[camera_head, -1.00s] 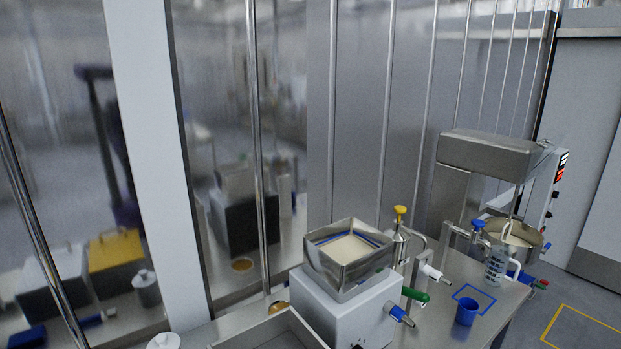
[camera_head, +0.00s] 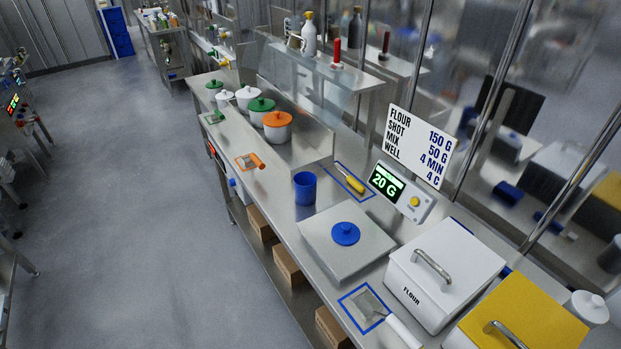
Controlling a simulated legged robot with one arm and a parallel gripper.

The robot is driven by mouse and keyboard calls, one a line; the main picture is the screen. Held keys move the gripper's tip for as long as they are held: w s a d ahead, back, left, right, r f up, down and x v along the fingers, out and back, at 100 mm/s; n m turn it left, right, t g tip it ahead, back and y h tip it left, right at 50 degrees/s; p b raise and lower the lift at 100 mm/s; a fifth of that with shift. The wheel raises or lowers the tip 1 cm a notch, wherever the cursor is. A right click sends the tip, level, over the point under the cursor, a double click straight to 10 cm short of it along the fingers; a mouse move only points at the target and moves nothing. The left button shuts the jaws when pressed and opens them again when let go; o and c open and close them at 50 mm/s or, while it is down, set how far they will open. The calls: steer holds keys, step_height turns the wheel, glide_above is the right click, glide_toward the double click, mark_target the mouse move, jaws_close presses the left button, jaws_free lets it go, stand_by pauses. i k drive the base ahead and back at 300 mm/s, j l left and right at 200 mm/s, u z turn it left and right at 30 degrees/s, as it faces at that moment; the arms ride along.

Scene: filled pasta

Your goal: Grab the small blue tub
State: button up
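A blue cup-shaped tub (camera_head: 305,188) stands upright on the steel counter (camera_head: 283,214), near its front edge and behind the scale. It looks open at the top; its inside is too dark to read. A flat round blue piece with a knob (camera_head: 346,233) rests on the scale's steel plate (camera_head: 322,222); I cannot tell if it is a lid or a shallow tub. My gripper is out of view.
A white FLOUR bin (camera_head: 446,270) and a yellow bin (camera_head: 530,318) stand at right. A scoop (camera_head: 370,305) lies in a blue outline. Lidded pots (camera_head: 277,126) stand farther back. The floor (camera_head: 140,190) at left is clear.

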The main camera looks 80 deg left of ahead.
mark_target(305, 182)
steer(key=k+j+u, duration=0.1)
steer(key=u, duration=2.65)
steer(key=i+j+z, duration=0.1)
steer(key=z, duration=1.15)
steer(key=i+j+z, duration=0.2)
steer(key=j+z, duration=0.3)
steer(key=j, duration=0.6)
steer(key=j+z, duration=0.5)
steer(key=j, duration=0.9)
